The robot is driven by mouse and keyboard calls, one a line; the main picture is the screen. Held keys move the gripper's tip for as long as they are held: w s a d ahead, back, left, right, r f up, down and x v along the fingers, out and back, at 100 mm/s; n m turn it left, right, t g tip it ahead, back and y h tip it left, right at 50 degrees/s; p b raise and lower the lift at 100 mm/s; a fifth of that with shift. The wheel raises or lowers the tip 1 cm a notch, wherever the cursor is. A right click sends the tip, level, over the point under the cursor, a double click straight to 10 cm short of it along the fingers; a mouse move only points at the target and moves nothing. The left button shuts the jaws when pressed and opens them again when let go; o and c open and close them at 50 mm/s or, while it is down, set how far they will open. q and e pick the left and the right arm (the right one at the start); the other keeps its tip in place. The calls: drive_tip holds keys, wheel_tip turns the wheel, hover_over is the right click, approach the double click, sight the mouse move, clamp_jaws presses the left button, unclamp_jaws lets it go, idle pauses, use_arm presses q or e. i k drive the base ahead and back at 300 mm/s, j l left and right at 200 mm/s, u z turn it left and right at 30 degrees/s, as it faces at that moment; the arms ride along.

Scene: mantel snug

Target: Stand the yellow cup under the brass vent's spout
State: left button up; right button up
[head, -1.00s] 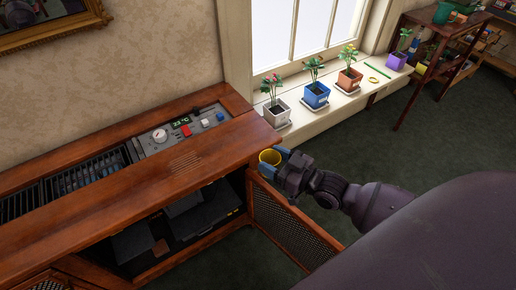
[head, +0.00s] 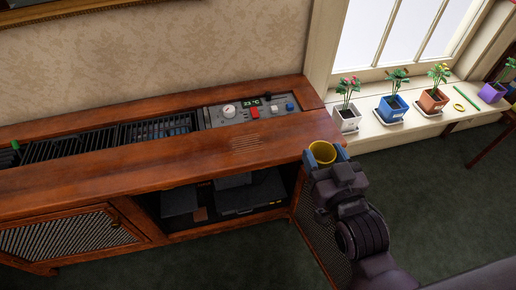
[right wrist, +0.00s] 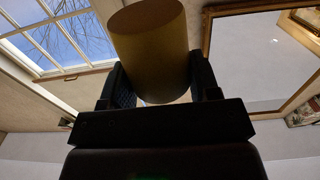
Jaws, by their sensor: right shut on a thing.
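The yellow cup (head: 322,152) is held in my right gripper (head: 325,160), at the right end of the wooden cabinet (head: 170,170). Its open mouth faces up in the head view. In the right wrist view the cup (right wrist: 150,45) sits between the two dark fingers of my right gripper (right wrist: 158,85). The brass vent and its spout cannot be made out in either view. My left gripper does not show.
The cabinet's right door (head: 320,235) hangs open beside my right arm, with dark boxes (head: 250,195) inside. A control panel (head: 245,112) and black grilles (head: 90,145) lie in the top. Potted plants line the windowsill (head: 400,130).

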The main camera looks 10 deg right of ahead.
sight(178, 198)
drive_tip(key=j+u, duration=0.15)
drive_tip(key=j, duration=0.35)
drive_tip(key=i+j+u, duration=0.2)
drive_tip(key=j, duration=0.3)
drive_tip(key=j+u, duration=0.15)
drive_tip(key=j, duration=0.4)
